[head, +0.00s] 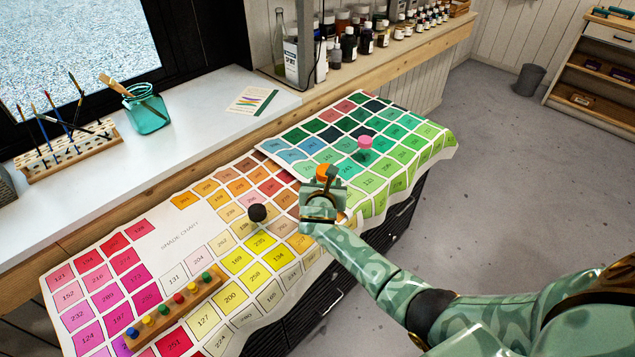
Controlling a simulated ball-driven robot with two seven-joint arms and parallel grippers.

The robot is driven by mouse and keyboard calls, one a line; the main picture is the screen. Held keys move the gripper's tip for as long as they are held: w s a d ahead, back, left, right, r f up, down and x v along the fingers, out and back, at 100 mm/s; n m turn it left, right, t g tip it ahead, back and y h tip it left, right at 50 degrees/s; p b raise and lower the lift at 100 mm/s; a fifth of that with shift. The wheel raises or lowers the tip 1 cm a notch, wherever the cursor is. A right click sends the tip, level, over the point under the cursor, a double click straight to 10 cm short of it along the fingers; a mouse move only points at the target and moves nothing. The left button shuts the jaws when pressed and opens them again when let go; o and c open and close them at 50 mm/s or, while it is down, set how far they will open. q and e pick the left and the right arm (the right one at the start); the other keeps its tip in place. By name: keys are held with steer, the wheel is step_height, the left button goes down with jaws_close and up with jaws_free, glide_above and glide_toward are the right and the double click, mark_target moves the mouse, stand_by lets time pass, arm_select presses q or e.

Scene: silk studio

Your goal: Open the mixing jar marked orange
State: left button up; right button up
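Three small jars or lids stand on the shade chart (165,222). The orange top (325,171) shows just beyond my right gripper (322,190), which partly covers what is under it. The gripper is right at this orange-topped thing; whether its fingers touch or grip it cannot be told. A black top (257,212) stands to the left of the gripper. A pink top (365,142) stands farther back to the right. The bodies under the tops are hard to make out. My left gripper is not in view.
A wooden strip with several coloured pegs (178,301) lies at the chart's front left. On the white sill stand a brush rack (66,151), a teal jar with a brush (146,113) and a card (252,101). Several bottles (349,43) line the back shelf.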

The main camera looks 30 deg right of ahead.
steer(key=shift+s+r, duration=0.1)
steer(key=shift+r, duration=0.05)
steer(key=shift+s, duration=0.1)
steer(key=shift+a, duration=0.1)
steer(key=o, duration=0.4)
steer(key=shift+c, duration=0.2)
steer(key=c, duration=0.7)
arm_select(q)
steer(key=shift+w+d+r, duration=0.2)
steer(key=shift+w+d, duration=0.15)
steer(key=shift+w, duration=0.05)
